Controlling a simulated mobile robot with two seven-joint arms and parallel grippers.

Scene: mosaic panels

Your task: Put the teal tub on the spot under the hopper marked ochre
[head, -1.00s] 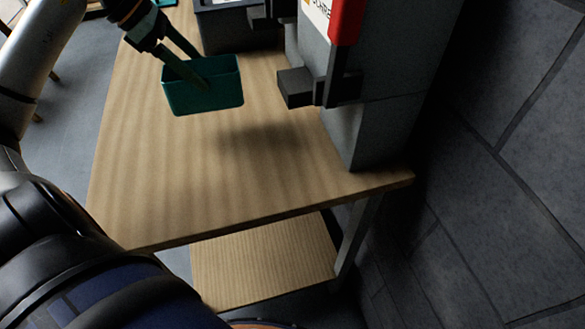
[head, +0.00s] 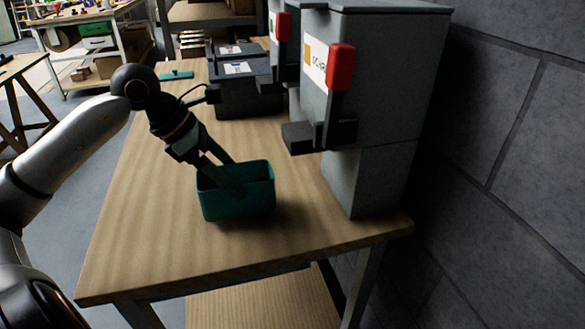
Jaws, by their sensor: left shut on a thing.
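The teal tub (head: 250,197) is upright at the near part of the wooden table, left of and nearer than the ochre hopper. My left gripper (head: 228,178) comes down from the upper left and is shut on the tub's wall. A dark shadow lies close at its base; I cannot tell if it touches the table. The grey hopper (head: 385,75) has an ochre-coloured label (head: 314,62), partly hidden by a red handle (head: 340,67). A dark spout (head: 305,137) sticks out to its left. No marked spot is visible under it. My right gripper is not in view.
Another red-handled hopper (head: 272,45) stands behind, with dark grey bins (head: 245,98) beside it. A small teal piece (head: 176,76) lies at the table's far left. The wooden table (head: 150,225) is clear on the left and front. A block wall (head: 510,150) bounds the right.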

